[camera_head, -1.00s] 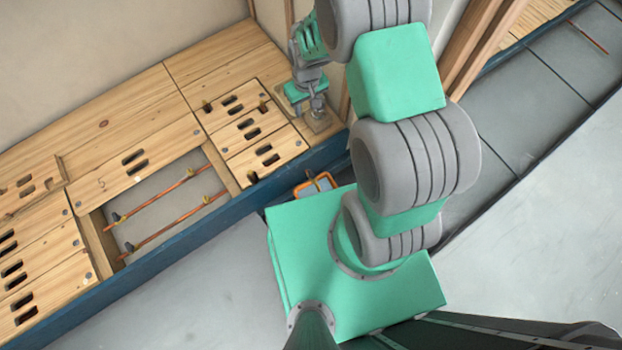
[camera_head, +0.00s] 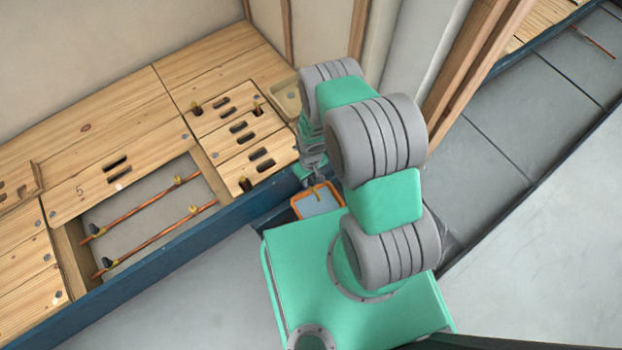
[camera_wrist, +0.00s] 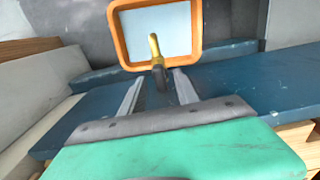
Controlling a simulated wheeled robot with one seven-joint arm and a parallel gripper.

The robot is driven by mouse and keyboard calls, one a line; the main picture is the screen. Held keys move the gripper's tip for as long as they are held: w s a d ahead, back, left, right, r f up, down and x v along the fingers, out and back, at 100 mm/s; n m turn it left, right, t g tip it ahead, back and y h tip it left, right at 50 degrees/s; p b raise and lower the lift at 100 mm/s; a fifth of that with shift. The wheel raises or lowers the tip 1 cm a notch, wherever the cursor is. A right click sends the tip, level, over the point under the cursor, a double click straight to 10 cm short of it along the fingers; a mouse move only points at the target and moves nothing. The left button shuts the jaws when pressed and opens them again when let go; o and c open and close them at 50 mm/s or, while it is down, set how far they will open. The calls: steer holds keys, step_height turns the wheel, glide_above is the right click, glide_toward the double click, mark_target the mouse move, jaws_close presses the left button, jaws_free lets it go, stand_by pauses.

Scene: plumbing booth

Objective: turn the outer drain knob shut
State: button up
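A small yellow-topped fitting with a dark stem (camera_wrist: 154,48), which looks like the outer drain knob, stands out past the blue rail (camera_wrist: 240,78) in the wrist view. Its yellow part also shows in the head view (camera_head: 317,190). An orange-rimmed tray (camera_wrist: 117,40) lies behind and below it. My gripper (camera_wrist: 158,82) has its two grey fingers apart, one on each side of the dark stem, with gaps visible. I cannot tell whether the stem is at fingertip depth or beyond. In the head view my arm hides most of the gripper.
Wooden deck panels (camera_head: 110,120) with slots lie behind the blue rail (camera_head: 150,252). An opening shows two copper pipes (camera_head: 150,241) with brass fittings. A beige tray (camera_head: 287,97) sits at the deck's corner. Wooden studs (camera_head: 470,70) rise at right. Grey floor is clear in front.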

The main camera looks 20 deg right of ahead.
steer(key=shift+c, duration=0.5)
jaws_close()
steer(key=shift+d, duration=0.15)
